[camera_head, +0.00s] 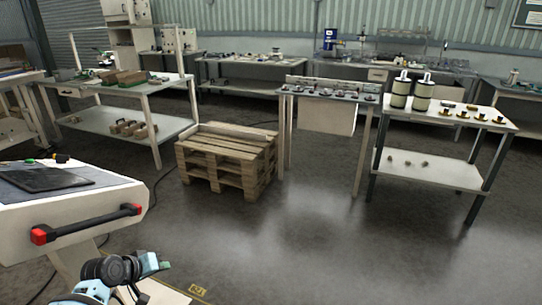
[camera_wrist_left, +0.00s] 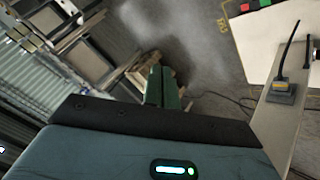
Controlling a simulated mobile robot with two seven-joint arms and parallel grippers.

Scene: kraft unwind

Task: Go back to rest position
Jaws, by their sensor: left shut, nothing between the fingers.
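My left gripper (camera_head: 158,263) is low at the left of the head view, in front of the white cart. In the left wrist view its two green fingers (camera_wrist_left: 162,88) are together with nothing between them. My right gripper is in neither view.
A white cart (camera_head: 95,208) with a black and red handle (camera_head: 90,222) stands close at the left. A stack of wooden pallets (camera_head: 225,160) is in the middle. Tables stand behind it, and a two-shelf table (camera_head: 430,170) stands at the right. The floor (camera_head: 320,250) at centre and right is clear.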

